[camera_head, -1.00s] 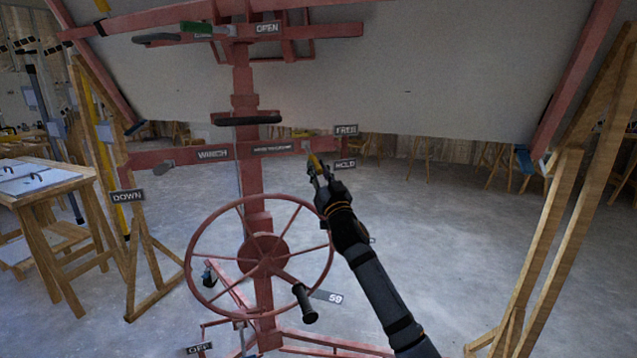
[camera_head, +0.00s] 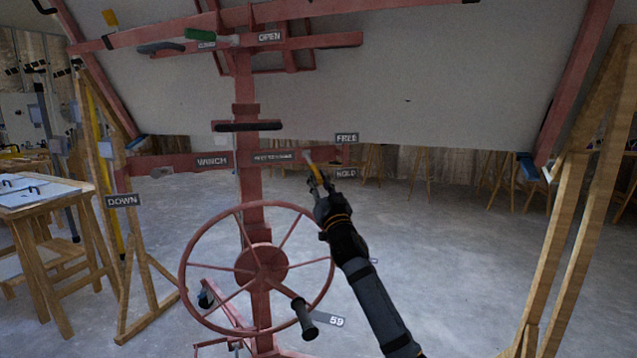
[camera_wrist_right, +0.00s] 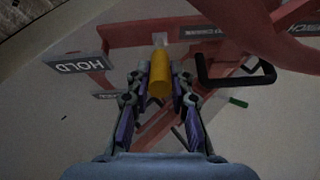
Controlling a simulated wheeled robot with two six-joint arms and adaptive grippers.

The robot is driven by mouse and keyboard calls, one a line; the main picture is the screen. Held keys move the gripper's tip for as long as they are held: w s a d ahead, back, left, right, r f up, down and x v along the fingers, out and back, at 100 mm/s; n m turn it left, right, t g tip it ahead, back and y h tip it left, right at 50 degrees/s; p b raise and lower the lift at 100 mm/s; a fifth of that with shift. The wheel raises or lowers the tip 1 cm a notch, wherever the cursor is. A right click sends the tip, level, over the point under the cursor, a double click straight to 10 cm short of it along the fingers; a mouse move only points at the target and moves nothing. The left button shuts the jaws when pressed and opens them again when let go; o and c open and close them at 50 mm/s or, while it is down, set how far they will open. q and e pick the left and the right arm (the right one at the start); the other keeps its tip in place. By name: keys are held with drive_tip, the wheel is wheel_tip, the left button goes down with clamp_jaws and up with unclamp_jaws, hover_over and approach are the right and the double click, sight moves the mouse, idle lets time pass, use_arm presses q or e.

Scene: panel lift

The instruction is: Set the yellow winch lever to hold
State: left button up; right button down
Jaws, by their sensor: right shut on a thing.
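My right gripper (camera_head: 320,186) is shut on the lever's yellow grip. In the right wrist view the yellow grip (camera_wrist_right: 160,72) lies between the two fingers, with the HOLD sign (camera_wrist_right: 80,63) upside down at the left. My left gripper is not in view.
A large red handwheel (camera_head: 260,268) with a black crank handle stands below the crossbar. The big pale panel (camera_head: 430,75) rests above on the lift. A wooden trestle (camera_head: 565,220) stands at the right and a work table (camera_head: 35,190) at the left.

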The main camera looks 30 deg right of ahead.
drive_tip(key=shift+f, duration=0.1)
drive_tip(key=c, duration=1.2)
unclamp_jaws()
drive_tip(key=v, duration=1.2)
